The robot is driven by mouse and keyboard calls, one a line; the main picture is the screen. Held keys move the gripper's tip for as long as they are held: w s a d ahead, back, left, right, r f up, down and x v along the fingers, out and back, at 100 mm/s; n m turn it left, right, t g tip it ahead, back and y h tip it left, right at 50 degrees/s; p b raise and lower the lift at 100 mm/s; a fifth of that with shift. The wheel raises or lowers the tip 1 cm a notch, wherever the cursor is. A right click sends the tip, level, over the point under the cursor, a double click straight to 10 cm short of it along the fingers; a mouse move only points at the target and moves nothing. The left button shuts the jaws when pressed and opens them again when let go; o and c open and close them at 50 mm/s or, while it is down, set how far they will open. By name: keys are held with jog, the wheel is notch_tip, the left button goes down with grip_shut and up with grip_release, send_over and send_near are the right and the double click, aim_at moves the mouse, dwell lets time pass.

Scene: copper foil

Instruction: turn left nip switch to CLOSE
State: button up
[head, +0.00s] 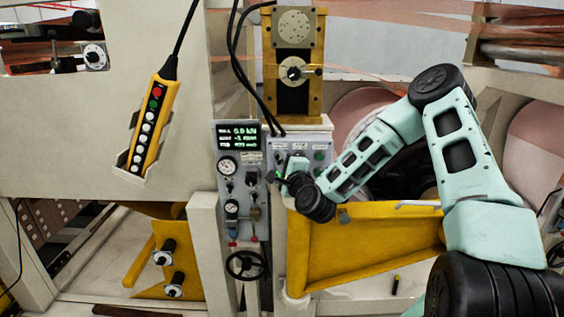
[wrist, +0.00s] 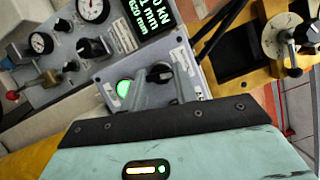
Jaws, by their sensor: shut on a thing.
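A small grey switch box (head: 301,142) is fixed below the yellow-framed unit, with labels along its top that are too small to read. It also shows in the wrist view (wrist: 196,76). A black switch knob (wrist: 158,73) stands on its face, right of a lit green lamp (wrist: 125,88). I take this knob for the left nip switch, but its label and exact setting cannot be read. My gripper (head: 287,174) is at the lower left of the box. In the wrist view its grey fingers (wrist: 159,92) are at the knob and closed on it; the contact is partly hidden.
A gauge panel (head: 228,189) with a lit display (head: 238,135) and a handwheel (head: 245,265) is close on the left. Black cables (head: 240,70) hang above the box. A yellow beam (head: 365,248) lies under my arm. A yellow pendant (head: 151,122) hangs farther left.

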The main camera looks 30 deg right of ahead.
jog(key=n+g, duration=0.1)
jog(key=n, duration=0.3)
jog(key=shift+r+g+p, duration=0.2)
jog(key=shift+g+p, duration=0.1)
jog(key=shift+g, duration=0.1)
jog(key=shift+n+g, duration=0.7)
jog(key=shift+n, duration=1)
jog(key=o, duration=1)
